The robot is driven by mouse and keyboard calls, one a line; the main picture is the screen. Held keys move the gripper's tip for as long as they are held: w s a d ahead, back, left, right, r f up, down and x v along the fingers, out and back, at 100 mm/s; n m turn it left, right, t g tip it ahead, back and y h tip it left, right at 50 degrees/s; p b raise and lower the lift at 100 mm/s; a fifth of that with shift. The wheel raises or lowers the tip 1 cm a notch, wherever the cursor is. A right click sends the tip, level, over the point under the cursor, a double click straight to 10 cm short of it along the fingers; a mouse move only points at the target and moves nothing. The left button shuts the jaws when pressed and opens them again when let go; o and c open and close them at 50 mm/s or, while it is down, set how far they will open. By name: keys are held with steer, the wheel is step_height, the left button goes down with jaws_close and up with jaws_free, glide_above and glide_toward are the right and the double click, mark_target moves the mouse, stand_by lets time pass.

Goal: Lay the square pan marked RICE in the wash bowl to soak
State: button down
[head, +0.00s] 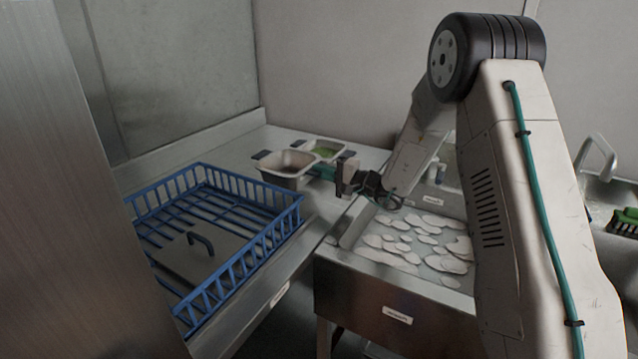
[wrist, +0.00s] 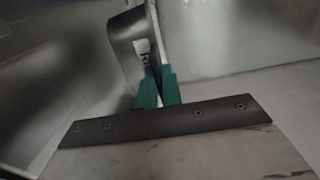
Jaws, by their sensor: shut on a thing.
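A square grey pan (head: 284,172) with a brownish inside shows at the back counter in the head view. In the wrist view the pan (wrist: 127,42) stands between the green fingers, with a white label partly reading "R"; the rest is hidden. My gripper (head: 318,172) is shut on its near wall, also in the wrist view (wrist: 159,88). I cannot tell whether the pan rests on the counter or is just above it. The wash bowl (head: 350,283) is the metal basin with foamy water, right of and nearer than the pan; my arm covers its right part.
A second pan (head: 327,148) with green contents stands close behind the held one. A blue wire rack (head: 249,262) with a grey lid (head: 203,262) in it fills the left counter. A green brush (head: 624,222) lies at far right, by a tap (head: 597,150).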

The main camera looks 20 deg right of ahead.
mark_target(307, 178)
steer(key=shift+a+f, duration=0.1)
steer(key=shift+f, duration=1.75)
steer(key=c, duration=1.6)
jaws_free()
steer(key=shift+s, duration=0.1)
steer(key=shift+o, duration=0.2)
